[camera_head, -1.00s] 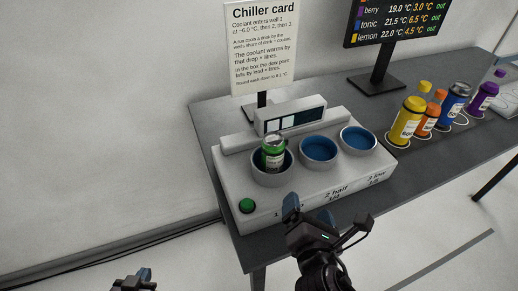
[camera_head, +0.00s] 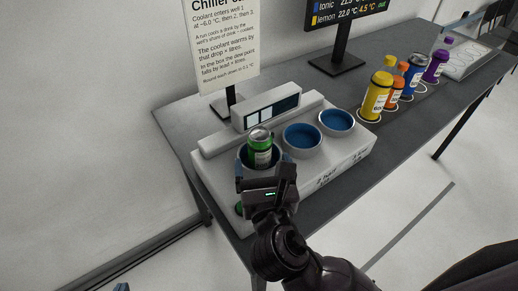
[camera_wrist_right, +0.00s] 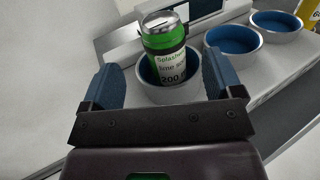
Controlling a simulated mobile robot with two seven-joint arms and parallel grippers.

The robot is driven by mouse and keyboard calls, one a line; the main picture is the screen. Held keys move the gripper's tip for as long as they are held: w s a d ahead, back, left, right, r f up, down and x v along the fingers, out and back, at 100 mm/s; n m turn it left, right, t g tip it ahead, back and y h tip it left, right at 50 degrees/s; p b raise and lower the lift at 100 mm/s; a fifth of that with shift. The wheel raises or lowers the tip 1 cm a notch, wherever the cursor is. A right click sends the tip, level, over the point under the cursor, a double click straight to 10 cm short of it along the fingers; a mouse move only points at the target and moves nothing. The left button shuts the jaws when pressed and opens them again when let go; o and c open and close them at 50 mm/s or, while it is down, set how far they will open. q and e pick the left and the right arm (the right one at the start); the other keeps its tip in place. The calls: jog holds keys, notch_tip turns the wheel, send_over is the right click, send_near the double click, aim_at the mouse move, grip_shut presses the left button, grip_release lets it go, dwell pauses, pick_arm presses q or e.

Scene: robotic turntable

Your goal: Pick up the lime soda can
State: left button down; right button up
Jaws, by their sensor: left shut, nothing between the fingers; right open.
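The lime soda can (camera_head: 259,147) is green with a white label and a silver top. It stands upright in the first, leftmost well (camera_head: 245,168) of the white chiller. In the right wrist view the can (camera_wrist_right: 165,50) is between the two blue fingers, a little beyond their tips, and its label partly reads "lime". My right gripper (camera_head: 265,173) is open in front of the well and hides part of its near side. It also shows in the right wrist view (camera_wrist_right: 160,78). Only a tip of my left gripper (camera_head: 122,287) shows at the bottom edge; it is shut and empty.
Two empty blue-lined wells (camera_head: 302,140) are to the right of the can. A card on a stand (camera_head: 222,50) and a small display (camera_head: 272,110) are behind. A green button (camera_head: 239,209) is partly hidden.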

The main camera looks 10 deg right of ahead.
aim_at(262, 150)
jog(key=shift+w+d+f, duration=0.1)
jog(key=shift+w+d, duration=0.05)
jog(key=shift+w, duration=0.9)
jog(key=shift+w+d, duration=0.15)
jog(key=shift+w, duration=0.95)
jog(key=shift+w+d+f, duration=0.1)
jog(key=shift+w+d, duration=0.05)
jog(key=shift+w, duration=0.9)
jog(key=c, duration=1.1)
